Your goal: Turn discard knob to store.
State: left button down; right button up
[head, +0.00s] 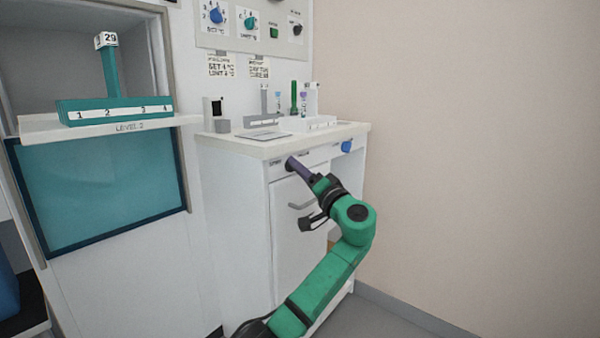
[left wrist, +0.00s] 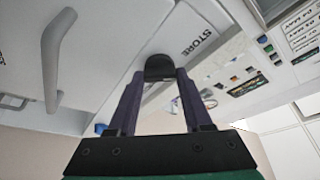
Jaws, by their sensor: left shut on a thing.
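The dark discard knob (head: 289,164) is on the white front panel under the counter top. In the left wrist view the knob (left wrist: 159,66) lies between the two fingertips, with the printed word STORE (left wrist: 197,41) beside it. My left gripper (head: 293,164) reaches the panel from the right and is shut on the knob; it also shows in the left wrist view (left wrist: 159,78). The fingers partly cover the knob, and I cannot tell which way its pointer faces. My right gripper is in neither view.
A blue knob (head: 346,147) is further right on the same panel. A cabinet door handle (head: 300,205) is below. Tube racks (head: 308,124) stand on the counter (head: 262,150). A shelf (head: 110,130) with a numbered teal rack (head: 115,108) is at the left.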

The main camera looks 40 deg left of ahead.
pick_arm(q)
jog(key=c, duration=0.6)
grip_release()
jog(key=p+v, duration=0.1)
jog(key=v, duration=1.3)
jog(key=shift+d, duration=0.35)
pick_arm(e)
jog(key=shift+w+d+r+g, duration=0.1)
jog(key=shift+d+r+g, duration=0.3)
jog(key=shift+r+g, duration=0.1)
pick_arm(q)
jog(key=shift+f, duration=0.2)
